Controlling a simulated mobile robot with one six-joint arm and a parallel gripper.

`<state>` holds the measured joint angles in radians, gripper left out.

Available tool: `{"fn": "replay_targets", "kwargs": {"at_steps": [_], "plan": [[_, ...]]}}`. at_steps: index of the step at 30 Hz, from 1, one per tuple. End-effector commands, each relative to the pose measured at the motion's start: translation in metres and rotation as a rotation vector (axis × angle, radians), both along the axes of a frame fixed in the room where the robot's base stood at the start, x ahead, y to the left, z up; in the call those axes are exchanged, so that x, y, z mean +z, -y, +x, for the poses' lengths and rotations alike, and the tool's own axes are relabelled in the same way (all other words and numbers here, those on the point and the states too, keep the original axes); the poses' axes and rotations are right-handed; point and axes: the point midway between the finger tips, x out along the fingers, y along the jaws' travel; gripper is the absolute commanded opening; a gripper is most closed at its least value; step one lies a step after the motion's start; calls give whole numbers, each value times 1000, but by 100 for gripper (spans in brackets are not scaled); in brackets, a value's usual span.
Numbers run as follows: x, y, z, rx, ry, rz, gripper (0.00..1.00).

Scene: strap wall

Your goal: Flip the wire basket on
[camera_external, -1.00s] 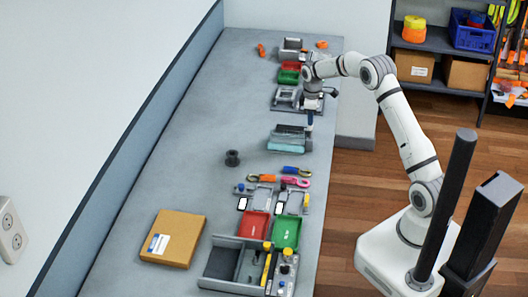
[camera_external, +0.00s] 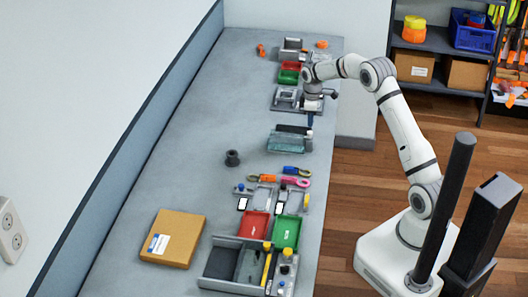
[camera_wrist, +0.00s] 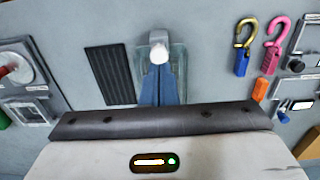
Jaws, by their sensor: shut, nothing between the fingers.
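I cannot pick out a clear wire basket in either view. A glassy, pale teal unit (camera_external: 286,144) lies mid-bench, with a dark ribbed panel (camera_wrist: 108,75) beside it. In the wrist view its see-through plate (camera_wrist: 177,62) carries a pale rounded lever or knob (camera_wrist: 159,45). My gripper (camera_wrist: 160,68) is shut and empty, its blue fingers together just below the knob in that picture. I cannot tell whether they touch it. In the external view my gripper (camera_external: 310,123) points down at the unit's upper right end.
Clips (camera_external: 296,171) and fixtures with red (camera_external: 254,225) and green (camera_external: 286,231) trays lie toward the near end. A black spool (camera_external: 232,158) and a cardboard box (camera_external: 173,238) lie left. More fixtures (camera_external: 285,97) stand beyond the gripper. The bench's left middle is clear.

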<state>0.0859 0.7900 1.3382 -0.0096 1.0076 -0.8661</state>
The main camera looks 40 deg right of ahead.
Motion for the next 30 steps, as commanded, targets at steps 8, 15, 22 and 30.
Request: {"fn": "replay_targets", "kwargs": {"at_steps": [8,15,22,30], "plan": [[66,-1,2,0,8,0,0],[100,-1,1,0,6,0,0],[107,-1,1,0,4,0,0],[110,-2,-1,-5,8,-1,0]]}}
